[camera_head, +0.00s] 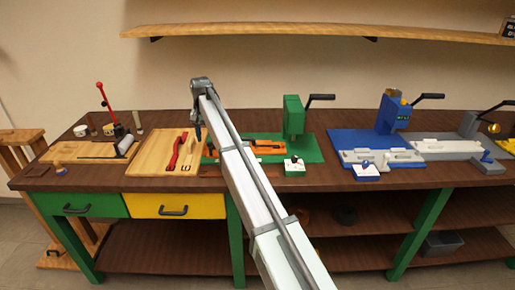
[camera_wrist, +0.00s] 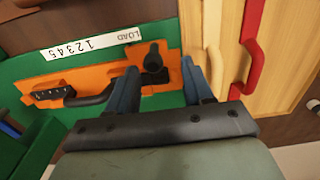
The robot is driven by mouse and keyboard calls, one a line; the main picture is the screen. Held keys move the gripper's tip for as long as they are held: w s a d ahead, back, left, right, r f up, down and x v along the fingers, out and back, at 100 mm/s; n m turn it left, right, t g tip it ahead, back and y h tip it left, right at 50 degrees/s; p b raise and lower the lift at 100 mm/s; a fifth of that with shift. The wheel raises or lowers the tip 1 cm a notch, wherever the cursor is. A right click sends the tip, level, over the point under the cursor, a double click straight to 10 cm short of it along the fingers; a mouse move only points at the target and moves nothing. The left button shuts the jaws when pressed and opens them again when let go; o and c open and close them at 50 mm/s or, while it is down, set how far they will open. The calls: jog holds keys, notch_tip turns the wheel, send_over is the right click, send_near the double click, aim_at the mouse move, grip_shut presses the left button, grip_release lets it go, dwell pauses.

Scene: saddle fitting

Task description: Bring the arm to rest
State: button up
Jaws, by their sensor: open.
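My arm reaches from the bottom of the head view up over the workbench (camera_head: 340,176). My gripper (camera_head: 197,132) hangs above the bench between the wooden board and the green fixture, pointing down. In the wrist view my gripper (camera_wrist: 165,80) has its two blue-grey fingers apart, with nothing clearly held between them. An orange plate (camera_wrist: 105,88) on the green base lies below the fingers. A dark round-ended part (camera_wrist: 152,60) on the plate shows between the fingers in the picture; I cannot tell the height gap.
The green press (camera_head: 293,118) with a black lever stands right of my gripper. A wooden board (camera_head: 150,155) with a red handle (camera_head: 181,150) lies to the left. A blue press (camera_head: 394,113) stands farther right. A shelf (camera_head: 320,31) runs along the wall above.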

jog(key=shift+r, duration=0.65)
